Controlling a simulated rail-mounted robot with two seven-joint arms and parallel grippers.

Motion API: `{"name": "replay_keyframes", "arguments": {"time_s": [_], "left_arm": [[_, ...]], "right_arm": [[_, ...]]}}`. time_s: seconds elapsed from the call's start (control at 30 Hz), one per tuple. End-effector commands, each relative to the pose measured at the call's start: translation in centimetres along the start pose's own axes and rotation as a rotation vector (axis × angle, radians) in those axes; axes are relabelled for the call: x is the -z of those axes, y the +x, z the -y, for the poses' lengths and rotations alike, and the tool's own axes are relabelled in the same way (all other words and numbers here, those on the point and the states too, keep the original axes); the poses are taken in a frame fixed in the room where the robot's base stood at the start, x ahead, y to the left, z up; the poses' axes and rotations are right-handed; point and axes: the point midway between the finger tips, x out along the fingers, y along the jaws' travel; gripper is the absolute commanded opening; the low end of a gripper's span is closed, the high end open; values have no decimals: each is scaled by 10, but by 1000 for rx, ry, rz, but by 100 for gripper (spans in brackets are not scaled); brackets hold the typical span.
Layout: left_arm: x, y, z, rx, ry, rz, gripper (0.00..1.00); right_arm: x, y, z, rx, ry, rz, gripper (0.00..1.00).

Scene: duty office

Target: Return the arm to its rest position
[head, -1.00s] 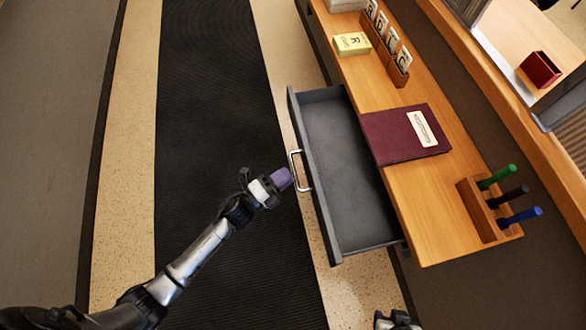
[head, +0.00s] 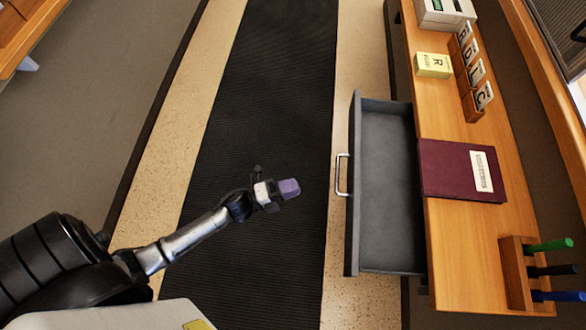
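My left gripper (head: 281,189) is in the head view, out over the black floor runner, left of the open drawer and apart from its handle (head: 342,175). A purple block-like piece shows at its tip. I cannot tell whether this is its fingertips or something held, nor whether the fingers are open. My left arm reaches up to it from the lower left. The grey drawer (head: 384,190) stands pulled out from the desk and looks empty. My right gripper is not in view.
On the wooden desk (head: 455,250) are a maroon folder (head: 450,172), a yellow box (head: 433,65), lettered blocks in a wooden holder (head: 470,85) and a pen stand (head: 516,275) with green, black and blue pens. The black runner (head: 275,90) is clear.

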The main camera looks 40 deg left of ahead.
Motion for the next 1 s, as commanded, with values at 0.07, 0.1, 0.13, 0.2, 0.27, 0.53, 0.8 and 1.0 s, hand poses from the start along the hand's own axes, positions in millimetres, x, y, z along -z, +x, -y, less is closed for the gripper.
{"name": "replay_keyframes", "arguments": {"time_s": [0.07,0.1,0.13,0.2,0.27,0.53,0.8,1.0], "left_arm": [[0,0,0,0,0,0,23],[0,0,0,0,0,0,23],[0,0,0,0,0,0,23],[0,0,0,0,0,0,23],[0,0,0,0,0,0,23],[-12,-1,-10,-57,-103,78,23],[-72,-24,-48,-278,-411,568,23],[-90,-51,-47,-369,-665,943,23]], "right_arm": [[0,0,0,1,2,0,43],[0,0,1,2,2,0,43],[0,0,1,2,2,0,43],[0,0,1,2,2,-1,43],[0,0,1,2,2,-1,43],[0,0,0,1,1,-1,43],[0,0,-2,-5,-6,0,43],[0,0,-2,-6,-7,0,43]]}}
